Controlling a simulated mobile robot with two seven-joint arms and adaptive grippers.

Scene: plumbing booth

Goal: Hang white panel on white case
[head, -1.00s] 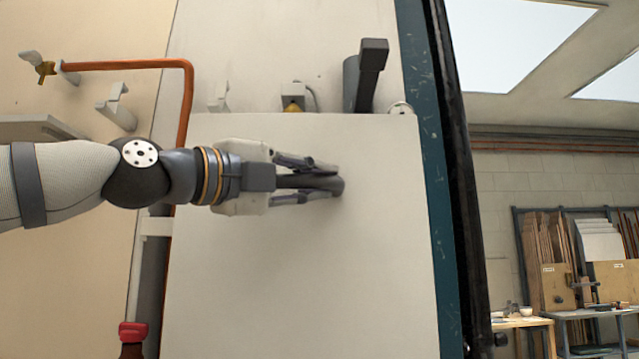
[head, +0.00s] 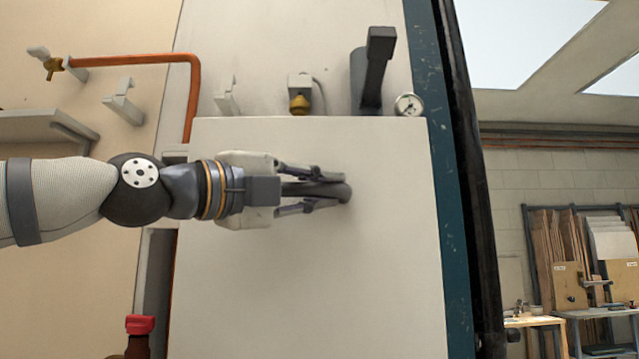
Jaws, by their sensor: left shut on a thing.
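The white panel (head: 330,285) is a large flat sheet that fills the lower middle of the head view. A dark round handle (head: 337,191) stands out from its upper part. My left gripper (head: 325,190) comes in from the left, and its fingers are shut on this handle. The white case (head: 270,60) is the pale upright surface behind and above the panel. The panel hides most of its lower part. I cannot tell whether the panel touches the case. My right gripper is not in view.
Above the panel's top edge are a dark grey post (head: 372,75), a small gauge (head: 408,105), a brass-ended fitting (head: 300,93) and a pale hook-like bracket (head: 228,97). A copper pipe (head: 194,90) runs at left. A red-capped item (head: 139,325) is at lower left. A dark frame edge (head: 440,170) bounds the right.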

